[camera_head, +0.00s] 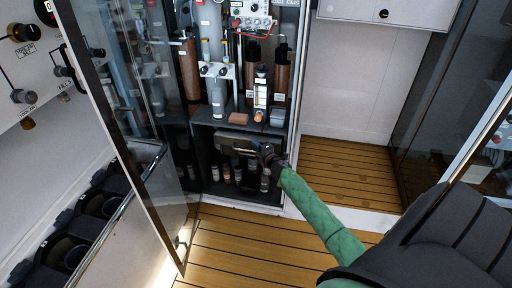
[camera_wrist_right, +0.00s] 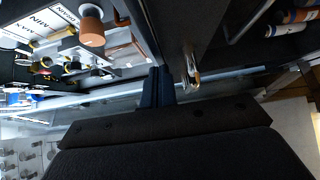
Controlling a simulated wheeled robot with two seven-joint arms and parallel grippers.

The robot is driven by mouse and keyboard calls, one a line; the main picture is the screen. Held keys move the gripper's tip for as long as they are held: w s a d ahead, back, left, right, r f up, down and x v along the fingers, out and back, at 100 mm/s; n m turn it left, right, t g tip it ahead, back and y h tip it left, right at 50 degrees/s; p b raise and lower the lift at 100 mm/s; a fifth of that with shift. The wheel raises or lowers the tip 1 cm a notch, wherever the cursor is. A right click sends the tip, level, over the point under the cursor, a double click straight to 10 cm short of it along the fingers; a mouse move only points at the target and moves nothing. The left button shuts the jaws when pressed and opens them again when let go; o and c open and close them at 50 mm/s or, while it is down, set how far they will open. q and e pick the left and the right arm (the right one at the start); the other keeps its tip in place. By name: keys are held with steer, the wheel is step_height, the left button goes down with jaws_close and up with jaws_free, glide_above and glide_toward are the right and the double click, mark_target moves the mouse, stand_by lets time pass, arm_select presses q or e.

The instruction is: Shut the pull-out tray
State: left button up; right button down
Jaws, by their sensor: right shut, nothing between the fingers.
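The pull-out tray (camera_head: 234,137) shows as a dark grey box front below the shelf in the open cabinet; how far it stands out is hard to tell. My right gripper (camera_head: 270,158) is at its right end, its arm coming in from the lower right. In the right wrist view, the right gripper's dark blue fingers (camera_wrist_right: 157,88) are together and empty. They are close to a dark panel with a metal, handle-like piece (camera_wrist_right: 190,68) just to their right; whether they touch it is unclear. My left gripper is not in view.
A glass door (camera_head: 125,110) stands open at the left of the cabinet. Several small bottles (camera_head: 227,172) stand below the tray. The wooden floor (camera_head: 340,170) to the right is clear.

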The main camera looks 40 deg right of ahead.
mark_target(261, 141)
steer(key=w+d+b, duration=0.1)
steer(key=w+d, duration=0.2)
steer(key=shift+d, duration=0.25)
stand_by(0.4)
